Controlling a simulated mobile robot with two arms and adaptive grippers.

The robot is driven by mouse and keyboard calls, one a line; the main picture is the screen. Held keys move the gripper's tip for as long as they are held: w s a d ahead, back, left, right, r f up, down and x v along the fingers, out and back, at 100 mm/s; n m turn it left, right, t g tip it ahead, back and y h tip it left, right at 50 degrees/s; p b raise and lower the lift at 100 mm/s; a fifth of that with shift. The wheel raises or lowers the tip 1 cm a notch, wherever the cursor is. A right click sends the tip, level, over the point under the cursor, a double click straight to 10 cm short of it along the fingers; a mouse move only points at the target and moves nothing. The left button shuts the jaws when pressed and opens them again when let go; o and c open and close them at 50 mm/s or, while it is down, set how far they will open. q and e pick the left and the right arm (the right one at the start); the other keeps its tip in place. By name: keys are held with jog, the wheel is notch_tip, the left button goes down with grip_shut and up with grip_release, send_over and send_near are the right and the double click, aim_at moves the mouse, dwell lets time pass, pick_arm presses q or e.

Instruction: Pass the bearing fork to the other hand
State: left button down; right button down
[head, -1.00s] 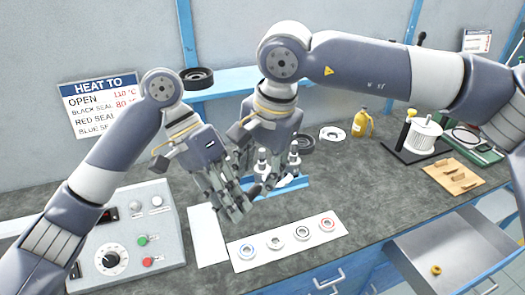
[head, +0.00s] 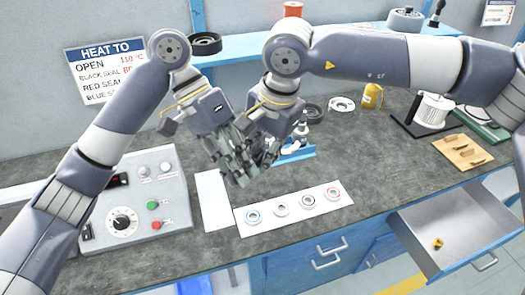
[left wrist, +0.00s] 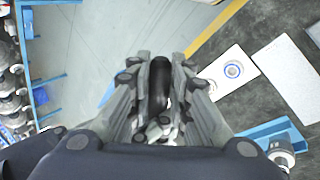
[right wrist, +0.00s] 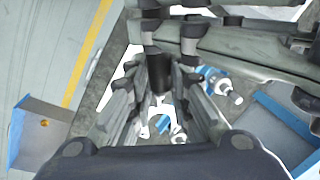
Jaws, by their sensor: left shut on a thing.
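The bearing fork shows in the left wrist view as a black handle (left wrist: 158,85) between the fingers of my left gripper (head: 236,165), which is shut on it. In the right wrist view the handle (right wrist: 159,75) and a pale pronged end (right wrist: 160,122) lie between the fingers of my right gripper (head: 266,152). The right fingers stand apart on both sides of the fork, and I see no clear contact. Both grippers are close together above the bench, the left one lower. In the head view the fingers hide the fork.
A white strip (head: 268,214) with several bearings lies on the bench below the grippers. A blue stand (head: 301,154) with pale-topped tools is just behind them. A control box (head: 135,200) stands at left. An open drawer (head: 450,222) juts out at right.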

pick_arm(q)
jog(key=c, duration=1.4)
grip_release()
